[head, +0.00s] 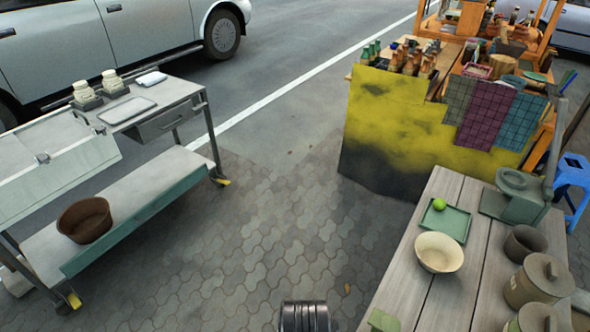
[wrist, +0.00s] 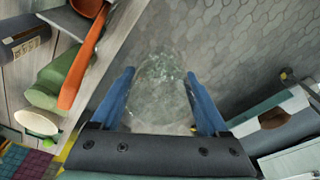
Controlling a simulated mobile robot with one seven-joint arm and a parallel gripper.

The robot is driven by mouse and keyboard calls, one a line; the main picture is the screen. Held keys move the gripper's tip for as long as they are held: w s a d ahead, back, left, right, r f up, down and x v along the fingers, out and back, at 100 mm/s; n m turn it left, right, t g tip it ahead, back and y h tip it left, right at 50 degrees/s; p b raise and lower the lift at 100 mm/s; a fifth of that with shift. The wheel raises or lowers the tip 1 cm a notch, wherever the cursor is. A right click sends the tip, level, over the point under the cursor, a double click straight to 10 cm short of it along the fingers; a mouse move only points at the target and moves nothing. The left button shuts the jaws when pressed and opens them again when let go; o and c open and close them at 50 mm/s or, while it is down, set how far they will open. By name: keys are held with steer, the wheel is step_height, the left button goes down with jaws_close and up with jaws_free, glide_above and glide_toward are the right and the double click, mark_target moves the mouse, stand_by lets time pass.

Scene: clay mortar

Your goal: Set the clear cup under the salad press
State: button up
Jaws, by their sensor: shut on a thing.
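A clear cup (wrist: 160,88) sits between the two blue fingers of my gripper (wrist: 158,80) in the wrist view. My gripper is shut on it and holds it over the paved ground. The cup is see-through, so its rim is hard to make out. A grey-green device with a round head and an upright lever, seemingly the salad press (head: 524,207), stands at the far right of the wooden table in the head view. The cup and my gripper's fingers are not seen in the head view.
The wooden table (head: 458,190) also bears a cream bowl (head: 440,252), a green tray (head: 457,227) with a lime, a dark cup (head: 522,244) and lidded clay pots (head: 538,280). A steel cart (head: 185,92) stands left. Paving between them is clear.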

steer(key=shift+s+a+f, duration=0.25)
steer(key=shift+s+a, duration=0.5)
steer(key=shift+a, duration=0.15)
step_height(320, 180, down, 3)
steer(key=b, duration=0.2)
steer(key=shift+r+b, duration=0.2)
steer(key=shift+b, duration=0.2)
steer(key=shift+w+d+f+b, duration=0.1)
steer(key=shift+f+b, duration=0.35)
steer(key=shift+f, duration=0.05)
